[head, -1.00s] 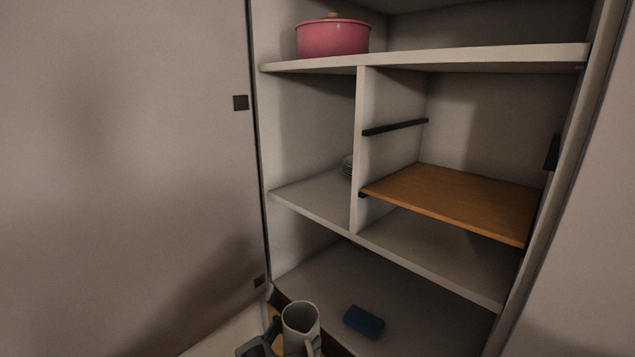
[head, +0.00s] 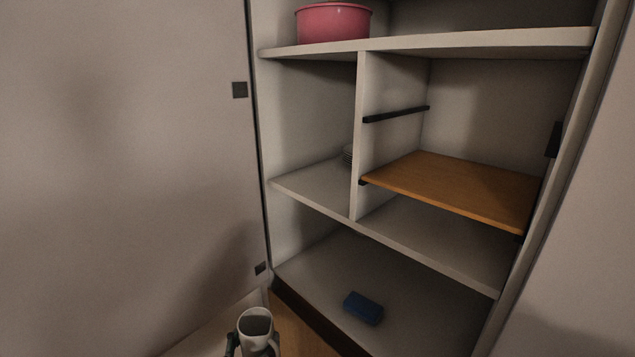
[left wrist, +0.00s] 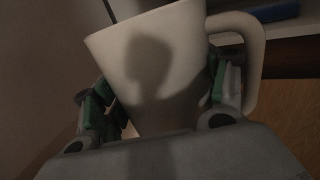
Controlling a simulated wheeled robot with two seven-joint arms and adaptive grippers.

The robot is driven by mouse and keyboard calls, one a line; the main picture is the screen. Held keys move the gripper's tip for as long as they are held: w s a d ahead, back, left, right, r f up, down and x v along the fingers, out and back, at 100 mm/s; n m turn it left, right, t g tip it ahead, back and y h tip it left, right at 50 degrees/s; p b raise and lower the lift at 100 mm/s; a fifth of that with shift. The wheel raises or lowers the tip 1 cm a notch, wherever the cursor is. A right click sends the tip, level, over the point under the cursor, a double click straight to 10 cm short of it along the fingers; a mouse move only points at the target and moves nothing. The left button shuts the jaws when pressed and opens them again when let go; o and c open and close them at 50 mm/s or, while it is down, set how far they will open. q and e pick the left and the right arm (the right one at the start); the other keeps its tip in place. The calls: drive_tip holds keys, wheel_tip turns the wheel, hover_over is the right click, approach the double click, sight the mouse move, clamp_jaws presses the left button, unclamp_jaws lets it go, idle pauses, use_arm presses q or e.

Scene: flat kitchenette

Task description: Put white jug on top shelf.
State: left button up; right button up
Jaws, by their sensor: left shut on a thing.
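The white jug (head: 257,325) is at the bottom of the head view, in front of the cabinet and below its lower shelves. Its open mouth faces up and its handle is on the right. My left gripper (head: 238,346) is shut on the jug, mostly hidden at the picture's bottom edge. In the left wrist view the jug (left wrist: 160,65) stands between the gripper's green-padded fingers (left wrist: 160,105), slightly tilted in the picture. The top shelf (head: 440,42) is a white board high in the cabinet. My right gripper does not show.
A pink pot (head: 334,24) stands at the left of the top shelf; the shelf right of it looks clear. A blue block (head: 363,308) lies on the cabinet floor. An orange-brown board (head: 455,189) and a vertical divider (head: 360,140) split the middle.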

use_arm(q)
drive_tip(key=a+f+n+t+y, duration=0.1)
drive_tip(key=a+f+n+y, duration=0.3)
drive_tip(key=a, duration=0.3)
drive_tip(key=shift+f+y, duration=0.15)
drive_tip(key=shift+y, duration=0.75)
drive_tip(key=shift+d, duration=0.1)
